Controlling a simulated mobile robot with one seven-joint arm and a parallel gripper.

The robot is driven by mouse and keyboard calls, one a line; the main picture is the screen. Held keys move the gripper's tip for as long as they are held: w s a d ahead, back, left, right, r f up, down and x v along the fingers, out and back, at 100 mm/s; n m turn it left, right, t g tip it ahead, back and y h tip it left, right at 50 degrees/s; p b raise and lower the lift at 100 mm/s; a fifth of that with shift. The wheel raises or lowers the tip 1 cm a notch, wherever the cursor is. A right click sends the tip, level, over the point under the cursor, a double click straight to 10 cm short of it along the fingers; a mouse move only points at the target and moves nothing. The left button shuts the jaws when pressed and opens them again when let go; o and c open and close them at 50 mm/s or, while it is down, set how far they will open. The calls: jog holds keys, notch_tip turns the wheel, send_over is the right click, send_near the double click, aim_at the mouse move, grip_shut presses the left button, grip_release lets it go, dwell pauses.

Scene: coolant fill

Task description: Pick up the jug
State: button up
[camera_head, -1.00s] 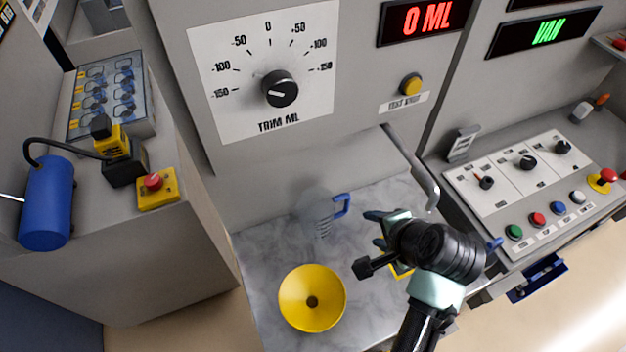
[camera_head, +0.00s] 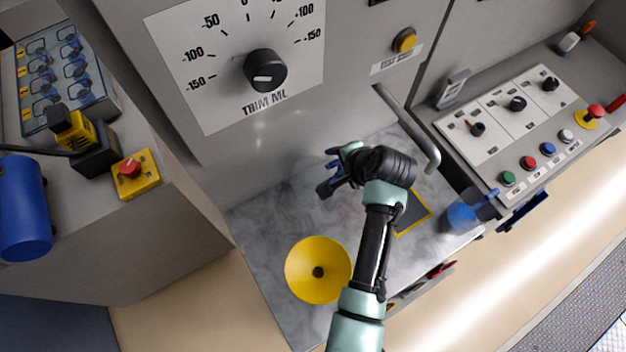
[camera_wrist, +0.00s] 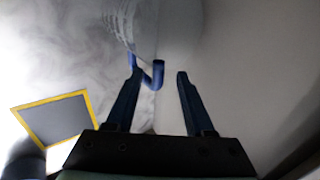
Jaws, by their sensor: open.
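A clear jug (camera_wrist: 122,22) with printed marks and a blue handle (camera_wrist: 157,74) stands on the marble-look counter (camera_head: 270,225), against the grey wall. In the wrist view the handle's end shows between my gripper's (camera_wrist: 159,74) two dark fingers, nearer the left one. The fingers are apart, and I cannot tell whether either touches the handle. In the head view my gripper (camera_head: 330,178) is low at the back of the counter, and the clear jug is hard to make out behind it. A second clear vessel with blue liquid (camera_head: 461,216) stands at the counter's right.
A yellow funnel (camera_head: 305,286) is at the counter's front left. A yellow-edged dark pad (camera_head: 418,207) lies right of my arm; it also shows in the wrist view (camera_wrist: 62,120). A grey spout (camera_head: 432,160) hangs over the counter. A button panel (camera_head: 540,130) is at right.

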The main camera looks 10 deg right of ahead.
jog(key=shift+p+x, duration=0.35)
jog(key=shift+x, duration=2.3)
jog(key=shift+s+d+f, duration=0.1)
grip_shut()
